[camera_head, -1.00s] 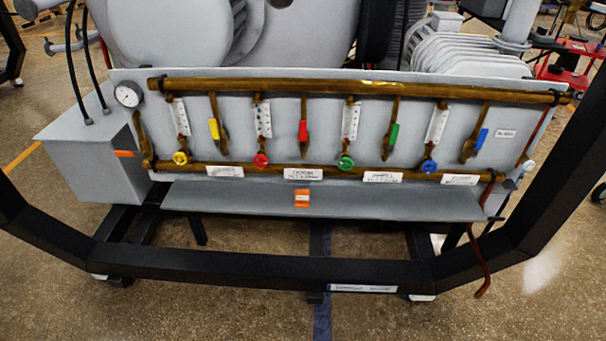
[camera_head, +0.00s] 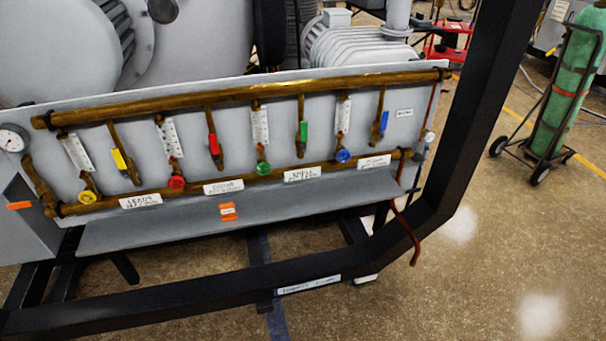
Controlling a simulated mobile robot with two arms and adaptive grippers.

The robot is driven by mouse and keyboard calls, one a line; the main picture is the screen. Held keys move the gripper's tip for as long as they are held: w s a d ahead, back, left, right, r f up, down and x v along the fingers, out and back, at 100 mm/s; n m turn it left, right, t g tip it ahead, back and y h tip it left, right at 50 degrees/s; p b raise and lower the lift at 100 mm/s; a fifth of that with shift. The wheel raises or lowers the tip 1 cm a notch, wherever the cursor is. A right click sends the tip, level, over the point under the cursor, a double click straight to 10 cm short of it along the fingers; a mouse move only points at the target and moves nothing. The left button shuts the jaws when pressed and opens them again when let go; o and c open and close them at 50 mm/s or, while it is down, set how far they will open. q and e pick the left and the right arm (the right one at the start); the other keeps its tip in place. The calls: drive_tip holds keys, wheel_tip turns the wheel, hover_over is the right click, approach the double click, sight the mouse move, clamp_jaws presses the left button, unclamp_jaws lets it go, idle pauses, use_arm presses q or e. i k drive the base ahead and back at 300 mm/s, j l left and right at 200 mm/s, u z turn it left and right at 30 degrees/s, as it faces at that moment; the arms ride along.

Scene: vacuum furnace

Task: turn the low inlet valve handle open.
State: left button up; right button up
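A grey panel (camera_head: 285,160) carries an upper brass pipe (camera_head: 240,93) and a lower brass pipe (camera_head: 235,178). Between them are lever handles: yellow (camera_head: 119,159), red (camera_head: 213,144), green (camera_head: 303,130) and blue (camera_head: 384,121). On the lower row are round knobs: yellow (camera_head: 87,197), red (camera_head: 177,183), green (camera_head: 263,168) and blue (camera_head: 343,155). A small fitting (camera_head: 421,147) sits at the panel's right edge, above a red hose (camera_head: 408,235). I cannot tell which handle is the low inlet valve; the labels are too small to read surely. Neither gripper is in view.
A black frame bar (camera_head: 180,300) crosses in front of the panel, and a thick slanted post (camera_head: 480,110) stands at its right. A pressure gauge (camera_head: 12,138) is at the far left. A green cylinder on a cart (camera_head: 565,90) stands at the right. The floor between is clear.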

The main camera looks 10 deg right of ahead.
sight(13, 206)
drive_tip(key=u, duration=1.4)
drive_tip(key=i+u, duration=0.35)
drive_tip(key=i, duration=0.15)
drive_tip(key=i+l+u, duration=0.55)
drive_tip(key=i+u, duration=0.15)
drive_tip(key=i, duration=0.2)
